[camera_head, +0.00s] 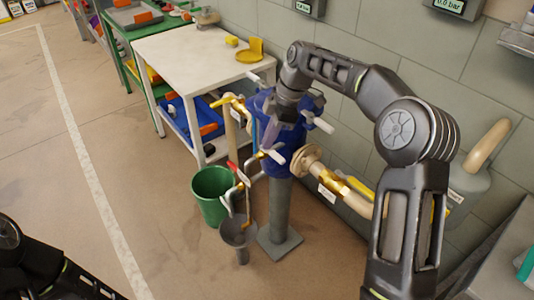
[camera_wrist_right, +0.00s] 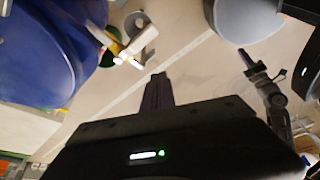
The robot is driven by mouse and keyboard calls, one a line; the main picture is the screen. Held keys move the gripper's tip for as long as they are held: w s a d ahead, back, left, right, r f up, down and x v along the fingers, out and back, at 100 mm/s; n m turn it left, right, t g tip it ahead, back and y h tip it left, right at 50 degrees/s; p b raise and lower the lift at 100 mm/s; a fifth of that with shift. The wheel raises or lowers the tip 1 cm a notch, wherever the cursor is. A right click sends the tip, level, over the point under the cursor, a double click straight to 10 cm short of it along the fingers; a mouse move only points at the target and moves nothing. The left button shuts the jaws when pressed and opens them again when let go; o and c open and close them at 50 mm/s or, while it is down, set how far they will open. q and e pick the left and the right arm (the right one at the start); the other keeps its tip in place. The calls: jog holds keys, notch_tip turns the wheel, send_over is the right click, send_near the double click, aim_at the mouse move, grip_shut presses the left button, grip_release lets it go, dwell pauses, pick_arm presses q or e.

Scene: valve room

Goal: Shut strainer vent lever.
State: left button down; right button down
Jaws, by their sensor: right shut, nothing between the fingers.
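The blue strainer body (camera_head: 287,137) stands on a grey post, with several pale rod ends sticking out around it. A small lever with a red grip (camera_head: 234,168) is on the thin pipework at its front left, above a grey funnel (camera_head: 238,232). I cannot tell for certain that it is the vent lever. My right gripper (camera_head: 268,132) is shut and empty, in front of the blue body's upper left. Its purple fingers (camera_wrist_right: 157,92) show in the right wrist view, with the blue body (camera_wrist_right: 35,55) at left. My left gripper (camera_wrist_right: 246,58) shows small there; its opening is unclear.
A green bucket (camera_head: 210,196) stands left of the funnel. A flanged pipe (camera_head: 318,170) runs right from the strainer. A white table (camera_head: 190,55) stands behind, near the wall. The floor at left is open.

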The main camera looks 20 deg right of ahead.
jog(key=shift+v, duration=1.45)
jog(key=shift+w+a, duration=0.1)
jog(key=shift+w, duration=0.05)
jog(key=s+a+f+m, duration=0.3)
jog(key=a+f, duration=0.1)
jog(key=f, duration=0.4)
jog(key=s+a+f+m+p, duration=0.15)
jog(key=a+f, duration=0.25)
jog(key=f, duration=0.4)
jog(key=s+a+f+m, duration=0.3)
jog(key=a+f, duration=0.2)
jog(key=f, duration=0.3)
jog(key=s+a+f+m, duration=0.2)
jog(key=s+f+m, duration=0.3)
jog(key=s, duration=0.7)
jog(key=s+a+f+m, duration=0.2)
jog(key=s+f+m, duration=0.3)
jog(key=s, duration=0.8)
jog(key=shift+a+f+p, duration=0.15)
jog(key=shift+f+p, duration=0.15)
jog(key=shift+f, duration=0.15)
